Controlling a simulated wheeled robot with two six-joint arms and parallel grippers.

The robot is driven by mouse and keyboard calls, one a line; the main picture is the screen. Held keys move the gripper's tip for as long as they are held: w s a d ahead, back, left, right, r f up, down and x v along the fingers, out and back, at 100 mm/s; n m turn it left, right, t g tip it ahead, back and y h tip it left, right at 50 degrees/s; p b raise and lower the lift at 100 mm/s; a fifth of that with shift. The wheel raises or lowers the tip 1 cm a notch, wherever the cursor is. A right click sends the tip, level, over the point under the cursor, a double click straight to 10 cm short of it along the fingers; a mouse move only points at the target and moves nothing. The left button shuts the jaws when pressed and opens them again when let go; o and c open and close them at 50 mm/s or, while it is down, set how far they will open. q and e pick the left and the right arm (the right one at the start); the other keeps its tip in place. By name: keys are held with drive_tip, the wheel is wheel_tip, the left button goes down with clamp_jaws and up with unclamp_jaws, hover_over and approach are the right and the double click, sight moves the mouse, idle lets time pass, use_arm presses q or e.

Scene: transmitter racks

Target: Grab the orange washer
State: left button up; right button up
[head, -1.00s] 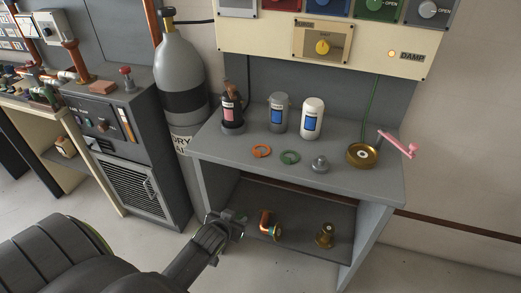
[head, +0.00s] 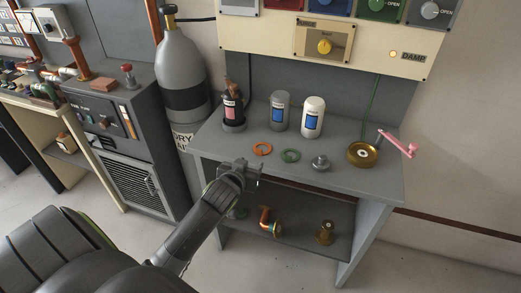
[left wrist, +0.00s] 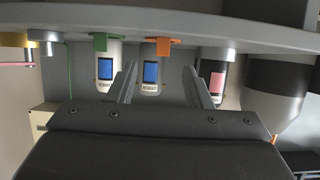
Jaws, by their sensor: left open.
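The orange washer (head: 262,149) lies flat on the grey tabletop, left of a green washer (head: 290,156). My left gripper (head: 250,170) is open and empty near the table's front edge, short of the orange washer and apart from it. The left wrist view is upside down, with the tabletop along the top. There the orange washer (left wrist: 156,44) shows between the directions of the two open fingers (left wrist: 160,82), beyond their tips. The green washer (left wrist: 100,42) is to its left. My right gripper is not in view.
Behind the washers stand a dark bottle (head: 234,113), a grey bottle (head: 279,112) and a white bottle (head: 312,118). A grey knob part (head: 320,162) and a brass wheel (head: 362,154) with a pink handle are to the right. A lower shelf (head: 293,232) holds copper and brass fittings.

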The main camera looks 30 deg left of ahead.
sight(259, 152)
use_arm(q)
drive_tip(key=x, duration=0.4)
drive_tip(key=shift+w+a+p, duration=0.25)
drive_tip(key=shift+w+p, duration=0.05)
drive_tip(key=shift+w, duration=0.3)
drive_tip(key=shift+x, duration=2.1)
drive_tip(key=shift+a, duration=0.15)
drive_tip(key=shift+s, duration=0.1)
clamp_jaws()
